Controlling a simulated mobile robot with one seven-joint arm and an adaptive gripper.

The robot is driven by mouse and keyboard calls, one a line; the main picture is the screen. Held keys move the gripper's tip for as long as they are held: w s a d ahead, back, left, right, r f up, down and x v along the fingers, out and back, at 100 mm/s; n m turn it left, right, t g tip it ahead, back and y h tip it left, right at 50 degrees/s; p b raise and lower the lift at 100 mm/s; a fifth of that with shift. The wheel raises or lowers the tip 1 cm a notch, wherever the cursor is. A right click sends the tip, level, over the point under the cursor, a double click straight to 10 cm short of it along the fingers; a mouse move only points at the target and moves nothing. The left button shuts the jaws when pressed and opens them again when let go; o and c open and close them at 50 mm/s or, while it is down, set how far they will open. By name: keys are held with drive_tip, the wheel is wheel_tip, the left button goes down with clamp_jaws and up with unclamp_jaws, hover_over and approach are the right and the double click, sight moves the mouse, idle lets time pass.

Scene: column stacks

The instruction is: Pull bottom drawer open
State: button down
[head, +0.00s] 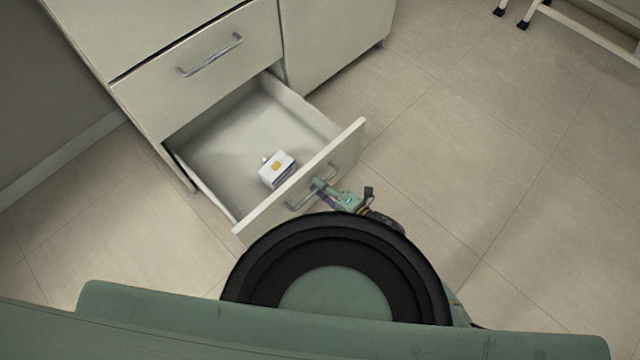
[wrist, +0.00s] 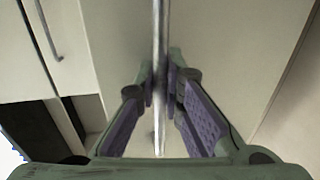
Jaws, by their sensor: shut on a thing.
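The bottom drawer (head: 225,140) of the white cabinet is pulled well out, and its inside shows in the head view. A small white box with an orange mark (head: 277,169) sits in it near the front panel (head: 347,150). My gripper (head: 318,184) is at the metal bar handle (head: 298,205) on the outside of that panel. In the wrist view, my gripper (wrist: 160,88) has its two fingers closed on the handle (wrist: 160,30), one on each side of the bar.
The upper drawer (head: 200,65) is shut, with its own handle (head: 210,55). A white-legged stand (head: 585,35) is at the top right. The tiled floor (head: 500,170) to the right is clear.

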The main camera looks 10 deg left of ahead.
drive_tip(key=c, duration=1.7)
unclamp_jaws()
drive_tip(key=v, duration=1.2)
